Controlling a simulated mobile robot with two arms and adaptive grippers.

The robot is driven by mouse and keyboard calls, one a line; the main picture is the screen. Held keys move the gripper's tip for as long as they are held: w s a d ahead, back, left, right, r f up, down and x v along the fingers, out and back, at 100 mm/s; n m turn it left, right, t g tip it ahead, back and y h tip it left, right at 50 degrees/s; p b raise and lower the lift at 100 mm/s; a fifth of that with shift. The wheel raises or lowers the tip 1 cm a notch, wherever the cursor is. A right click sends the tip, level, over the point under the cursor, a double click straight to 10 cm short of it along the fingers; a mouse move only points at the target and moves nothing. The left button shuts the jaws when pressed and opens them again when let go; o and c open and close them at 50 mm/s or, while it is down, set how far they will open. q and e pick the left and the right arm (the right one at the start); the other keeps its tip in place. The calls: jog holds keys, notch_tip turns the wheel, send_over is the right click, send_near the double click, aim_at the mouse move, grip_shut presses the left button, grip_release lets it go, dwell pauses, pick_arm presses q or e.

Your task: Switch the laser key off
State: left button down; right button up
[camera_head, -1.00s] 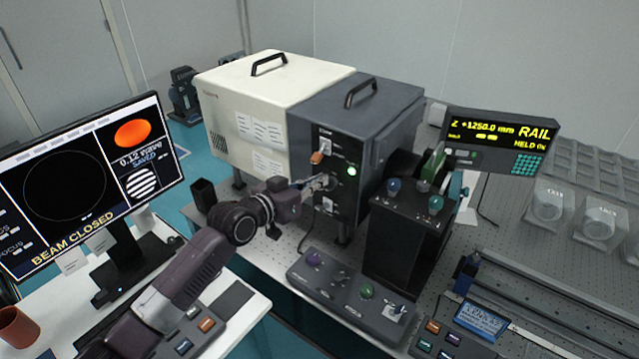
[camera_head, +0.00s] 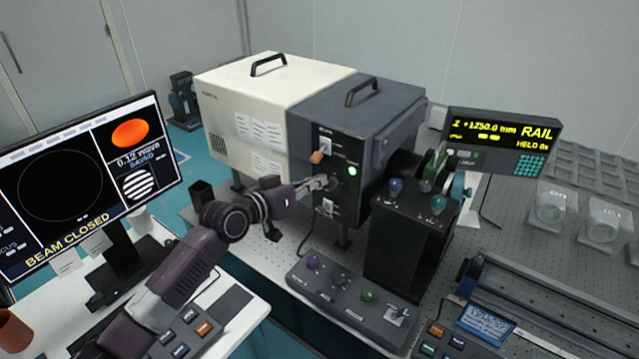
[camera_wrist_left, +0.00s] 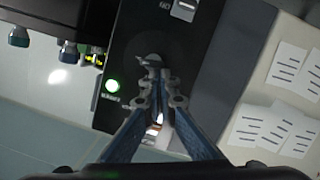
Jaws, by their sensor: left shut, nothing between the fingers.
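The laser unit has a cream rear housing and a dark grey front box (camera_head: 385,110) with a black control panel. A green lamp (camera_head: 352,170) glows on the panel; it also shows in the left wrist view (camera_wrist_left: 112,86). My right gripper is out of view.
A monitor (camera_head: 85,180) at left reads BEAM CLOSED. A control box with knobs (camera_head: 345,290) lies in front of the laser. A dark box with blue and green knobs (camera_head: 410,230) stands to its right. A rail readout (camera_head: 503,139) is behind.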

pick_arm(q)
jog(key=shift+f, duration=0.15)
jog(key=shift+w+a+f+n+h+b, duration=0.1)
jog(key=shift+f+n+h+b, duration=0.1)
jog(key=shift+n+b, duration=0.45)
jog(key=shift+a+f+n+h+b, duration=0.15)
jog(key=shift+n+b, duration=0.3)
jog(key=shift+b, duration=0.4)
jog(key=shift+w+f+n+g+h+b, duration=0.15)
jog(key=shift+n+h+b, duration=0.1)
jog(key=shift+n+b, duration=0.45)
jog(key=shift+s+f+n+g+h+b, duration=0.1)
jog(key=shift+n+g+h+b, duration=0.1)
jog(key=shift+n+b, duration=0.45)
jog(key=shift+w+a+f+n+h+b, duration=0.1)
jog(key=shift+f+n+h+b, duration=0.15)
jog(key=shift+n+b, duration=0.6)
jog(key=shift+f+n+h+b, duration=0.1)
jog(key=shift+n+h+b, duration=0.25)
jog(key=shift+n+b, duration=0.45)
jog(key=shift+f+n+h+b, duration=0.15)
jog(key=shift+n+b, duration=0.05)
jog(key=shift+n, duration=0.55)
jog(key=shift+f+n+h+b, duration=0.15)
jog(key=shift+n+b, duration=0.05)
jog(key=shift+n, duration=0.55)
